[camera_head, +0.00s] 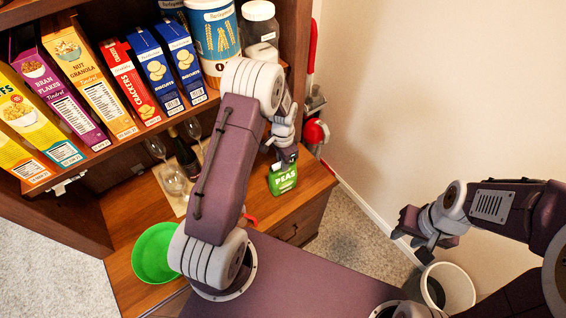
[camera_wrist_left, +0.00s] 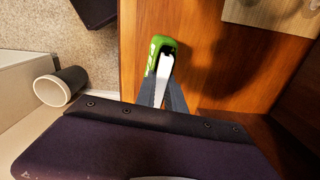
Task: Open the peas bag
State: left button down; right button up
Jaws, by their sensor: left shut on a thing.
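The green peas bag (camera_head: 284,181) stands on the wooden counter at the front right of the hutch. It also shows from above in the left wrist view (camera_wrist_left: 155,50). A white strip that looks like a clip (camera_wrist_left: 164,68) lies along the bag's top. My left gripper (camera_head: 287,158) is above the bag, its fingers (camera_wrist_left: 162,92) shut on the white clip. I cannot tell whether the clip still touches the bag. My right gripper (camera_head: 412,232) hangs off to the right, far from the bag; its finger gap is not clear.
A green bowl (camera_head: 155,252) stands on the counter (camera_head: 125,279) at left. Wine glasses (camera_head: 173,180) and a dark bottle (camera_head: 186,156) stand behind my left arm. Cereal and biscuit boxes (camera_head: 86,75) fill the shelf above. A white bin (camera_head: 457,287) stands on the floor at right.

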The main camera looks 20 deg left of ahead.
pick_arm(q)
jog(key=shift+r+p, duration=1.8)
jog(key=shift+r, duration=0.6)
jog(key=shift+f, duration=0.2)
jog(key=b, duration=0.1)
jog(key=w+b, duration=0.1)
jog(key=shift+w+d+r+b, duration=0.25)
jog(key=shift+d+r+b, duration=0.1)
jog(key=shift+d+r, duration=0.05)
jog(key=s+d+r+n+b, duration=0.2)
jog(key=s+n+b, duration=0.1)
jog(key=s+n, duration=0.4)
jog(key=shift+s+r, duration=0.2)
jog(key=shift+s, duration=1.05)
jog(key=shift+d, duration=0.1)
